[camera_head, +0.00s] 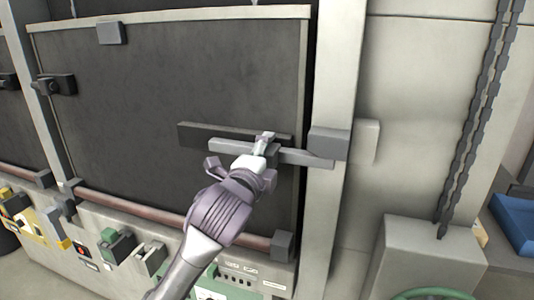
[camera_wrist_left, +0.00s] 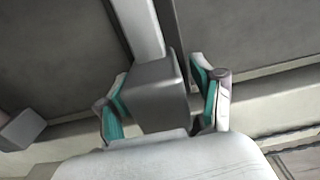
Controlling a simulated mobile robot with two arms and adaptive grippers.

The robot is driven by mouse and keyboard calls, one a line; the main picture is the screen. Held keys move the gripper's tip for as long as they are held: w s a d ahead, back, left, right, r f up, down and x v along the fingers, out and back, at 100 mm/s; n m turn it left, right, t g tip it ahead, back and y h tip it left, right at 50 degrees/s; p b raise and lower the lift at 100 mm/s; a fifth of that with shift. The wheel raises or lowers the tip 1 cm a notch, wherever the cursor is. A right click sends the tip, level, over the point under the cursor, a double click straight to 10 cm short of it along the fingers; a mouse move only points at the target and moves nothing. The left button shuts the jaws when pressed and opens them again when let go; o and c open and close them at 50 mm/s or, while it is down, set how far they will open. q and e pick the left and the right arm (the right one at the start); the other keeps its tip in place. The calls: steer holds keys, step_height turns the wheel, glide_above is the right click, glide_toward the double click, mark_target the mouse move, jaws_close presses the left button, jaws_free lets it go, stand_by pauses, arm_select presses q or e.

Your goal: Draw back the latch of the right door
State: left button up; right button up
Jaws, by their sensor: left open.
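The right door (camera_head: 170,80) is a large dark panel, standing closed between pale posts. Its latch is a light grey bar (camera_head: 300,157) lying across a darker backing strip (camera_head: 195,133). The bar's right end reaches over the pale post, by a grey bracket (camera_head: 328,141). My left gripper (camera_head: 240,156) is at the bar's left part and hides some of it. In the left wrist view, the open fingers (camera_wrist_left: 160,75) stand on both sides of a grey block (camera_wrist_left: 158,98), from which the bar (camera_wrist_left: 138,25) runs away. A firm grip does not show. My right gripper is out of view.
A reddish rail (camera_head: 140,209) runs below the door, above a panel with switches and labels (camera_head: 120,243). A chain (camera_head: 478,110) hangs at right above a pale box (camera_head: 425,255) and green wheel (camera_head: 435,294). A blue tray (camera_head: 515,220) is at far right.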

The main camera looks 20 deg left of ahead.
mark_target(236, 151)
arm_select(q)
jaws_close()
steer(key=a+p, duration=0.1)
steer(key=a, duration=0.6)
steer(key=shift+w+p, duration=0.2)
steer(key=shift+p, duration=0.1)
steer(key=shift+d, duration=0.2)
steer(key=shift+c, duration=2)
jaws_free()
steer(key=o, duration=0.4)
steer(key=shift+a, duration=0.25)
steer(key=shift+s, duration=0.1)
